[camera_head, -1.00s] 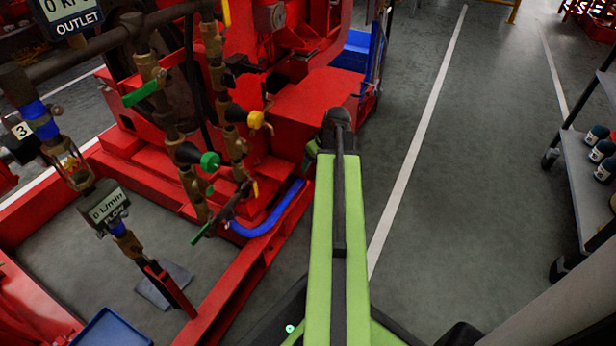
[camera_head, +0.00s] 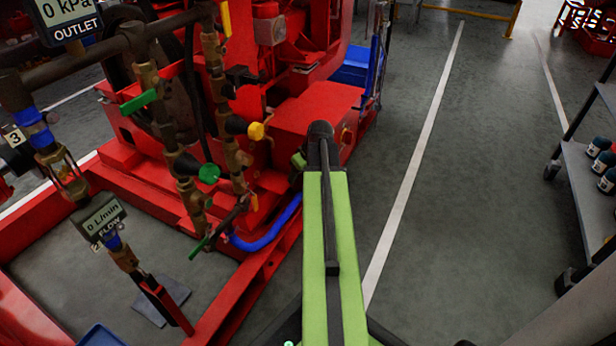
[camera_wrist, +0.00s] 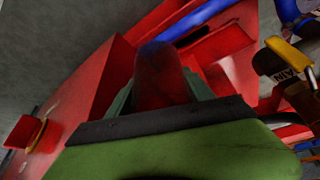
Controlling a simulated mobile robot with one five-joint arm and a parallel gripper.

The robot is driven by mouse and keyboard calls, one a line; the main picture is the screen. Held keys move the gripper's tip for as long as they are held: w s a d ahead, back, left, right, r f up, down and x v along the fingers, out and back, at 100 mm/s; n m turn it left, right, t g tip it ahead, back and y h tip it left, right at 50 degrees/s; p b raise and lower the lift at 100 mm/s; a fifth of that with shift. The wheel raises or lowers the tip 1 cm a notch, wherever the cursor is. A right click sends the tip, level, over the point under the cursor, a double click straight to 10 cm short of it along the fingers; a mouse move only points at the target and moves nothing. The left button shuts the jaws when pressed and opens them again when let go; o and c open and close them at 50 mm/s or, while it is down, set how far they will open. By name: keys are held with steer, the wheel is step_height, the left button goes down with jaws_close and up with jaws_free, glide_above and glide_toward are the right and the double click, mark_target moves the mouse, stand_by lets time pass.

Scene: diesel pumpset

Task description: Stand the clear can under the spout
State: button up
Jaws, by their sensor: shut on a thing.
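In the wrist view my gripper (camera_wrist: 160,92) is shut on a see-through, dark-rimmed cylinder that looks like the clear can (camera_wrist: 162,78). Red metal shows through it. In the head view the can is hidden behind my arm's end, which is over the edge of the red pump frame. A brass valve with a yellow handle and a tag reading "AIN" (camera_wrist: 296,66) is at the right of the wrist view. I cannot tell for certain which part is the spout.
The red pumpset frame (camera_head: 235,300) and brass pipework (camera_head: 190,190) stand left of my arm. A blue hose (camera_head: 268,236) runs low beside it. A grey shelf cart (camera_head: 590,185) with several bottles is at the right. The floor between is clear.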

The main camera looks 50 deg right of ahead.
steer(key=w, duration=0.3)
steer(key=w+a, duration=0.1)
steer(key=w, duration=0.1)
steer(key=w+a, duration=0.1)
steer(key=w, duration=0.2)
steer(key=shift+w+f, duration=0.3)
steer(key=shift+f, duration=0.1)
steer(key=shift+w+a+r+b, duration=0.1)
steer(key=shift+w+a+b, duration=0.05)
steer(key=shift+w, duration=0.35)
steer(key=shift+w+a+r+b, duration=0.1)
steer(key=shift+w+a+b, duration=0.05)
steer(key=shift+w, duration=0.45)
steer(key=o, duration=1.5)
steer(key=shift+r+p, duration=0.6)
steer(key=shift+p, duration=0.25)
steer(key=p+v, duration=0.5)
steer(key=s+p+v, duration=0.1)
steer(key=p+v, duration=0.4)
steer(key=v, duration=0.1)
steer(key=s+p+v, duration=0.1)
steer(key=p+v, duration=0.4)
steer(key=v, duration=0.1)
steer(key=shift+d+f, duration=0.35)
steer(key=shift+f, duration=0.05)
